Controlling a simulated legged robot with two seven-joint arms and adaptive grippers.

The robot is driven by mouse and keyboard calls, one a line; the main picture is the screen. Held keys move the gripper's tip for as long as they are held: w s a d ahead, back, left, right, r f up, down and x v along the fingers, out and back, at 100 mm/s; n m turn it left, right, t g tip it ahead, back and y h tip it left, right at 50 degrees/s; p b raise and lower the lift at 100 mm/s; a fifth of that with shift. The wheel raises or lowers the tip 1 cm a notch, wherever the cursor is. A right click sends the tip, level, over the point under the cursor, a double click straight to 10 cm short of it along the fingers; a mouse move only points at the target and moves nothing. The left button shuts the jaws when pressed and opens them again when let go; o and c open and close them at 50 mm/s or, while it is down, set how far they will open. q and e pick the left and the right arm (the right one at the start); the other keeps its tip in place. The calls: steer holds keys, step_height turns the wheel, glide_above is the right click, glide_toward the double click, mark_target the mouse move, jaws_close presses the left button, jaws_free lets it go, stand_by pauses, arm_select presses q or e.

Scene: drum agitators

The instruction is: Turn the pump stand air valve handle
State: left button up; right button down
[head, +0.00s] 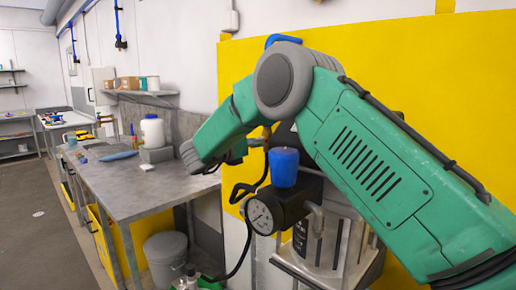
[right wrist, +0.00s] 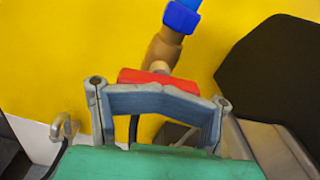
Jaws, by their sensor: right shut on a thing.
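In the right wrist view the air valve has a red handle (right wrist: 158,79) on a brass body (right wrist: 163,50), with a blue fitting (right wrist: 182,18) above, in front of a yellow panel. My right gripper (right wrist: 158,92) is shut on the red handle, its grey-blue fingers meeting at the handle's near edge. The fingers hide the lower part of the handle. In the head view my green right arm covers the valve and handle; only a blue piece (head: 283,40) shows above the arm. My left gripper is not in view.
Below my arm, a pressure gauge (head: 262,215) sits on a black regulator with a blue knob (head: 284,167), with a black hose beside it. A grey workbench (head: 130,190) with a white jug (head: 152,131) stands left. A grey bucket (head: 166,260) is under it. The floor farther left is open.

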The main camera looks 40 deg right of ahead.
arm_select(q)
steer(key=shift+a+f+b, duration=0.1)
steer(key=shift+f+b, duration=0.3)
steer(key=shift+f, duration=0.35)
arm_select(e)
steer(key=shift+w+a+n, duration=0.1)
steer(key=shift+a+n, duration=0.1)
steer(key=shift+n, duration=0.5)
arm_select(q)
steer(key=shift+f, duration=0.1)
arm_select(e)
steer(key=c, duration=1.2)
jaws_free()
steer(key=o, duration=0.7)
steer(key=shift+r, duration=0.1)
steer(key=shift+c, duration=0.2)
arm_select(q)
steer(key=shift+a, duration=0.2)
arm_select(e)
steer(key=shift+o, duration=0.7)
steer(key=shift+a+r, duration=0.1)
steer(key=shift+a, duration=0.15)
